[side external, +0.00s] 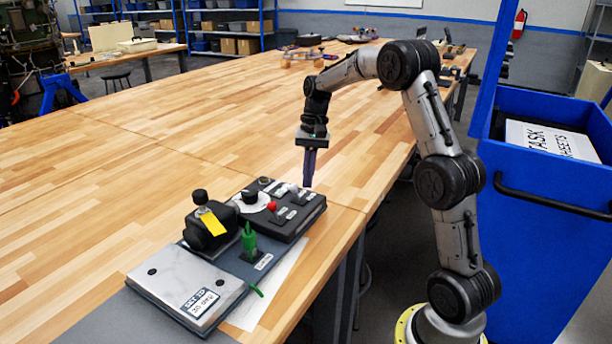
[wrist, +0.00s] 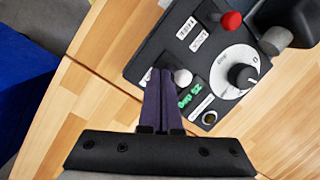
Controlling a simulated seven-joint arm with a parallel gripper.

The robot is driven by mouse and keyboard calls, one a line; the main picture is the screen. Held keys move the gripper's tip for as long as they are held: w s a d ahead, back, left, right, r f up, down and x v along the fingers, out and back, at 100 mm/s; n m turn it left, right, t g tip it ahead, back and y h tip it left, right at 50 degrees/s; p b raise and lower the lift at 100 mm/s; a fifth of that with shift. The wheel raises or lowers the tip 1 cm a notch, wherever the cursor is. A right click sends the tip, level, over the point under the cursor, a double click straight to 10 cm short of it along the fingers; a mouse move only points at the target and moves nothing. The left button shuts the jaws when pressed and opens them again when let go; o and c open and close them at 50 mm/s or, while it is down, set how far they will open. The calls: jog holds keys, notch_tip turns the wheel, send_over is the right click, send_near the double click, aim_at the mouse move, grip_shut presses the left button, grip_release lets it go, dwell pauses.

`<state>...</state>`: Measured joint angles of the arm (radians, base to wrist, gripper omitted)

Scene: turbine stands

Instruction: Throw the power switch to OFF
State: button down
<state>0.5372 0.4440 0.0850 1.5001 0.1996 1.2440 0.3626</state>
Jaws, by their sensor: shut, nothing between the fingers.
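The control panel is a dark box (side external: 300,224) on the wooden table; its labels are too small to read, so I cannot tell which control is the power switch. In the wrist view it carries a white-tipped knob or lever (wrist: 182,77), a red-tipped one (wrist: 231,20), a white dial with a black knob (wrist: 240,72) and a small display with green characters (wrist: 189,96). My gripper (side external: 308,184) points down above the panel's far right end. Its fingers (wrist: 158,78) are shut and empty, and in the wrist view their tips appear right beside the white-tipped knob. Contact cannot be told.
Next to the panel are a black lever unit with a yellow tag (side external: 212,222), a green lever (side external: 249,240) and a white-topped box (side external: 185,283). A blue bin (side external: 550,220) stands at the right beyond the table edge.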

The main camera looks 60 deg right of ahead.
jog(key=shift+s+f, duration=0.15)
jog(key=shift+s, duration=0.25)
jog(key=shift+s+d, duration=0.3)
jog(key=shift+s, duration=0.05)
jog(key=s+d+v, duration=0.1)
jog(key=v, duration=1)
jog(key=shift+d, duration=0.25)
jog(key=shift+s, duration=0.1)
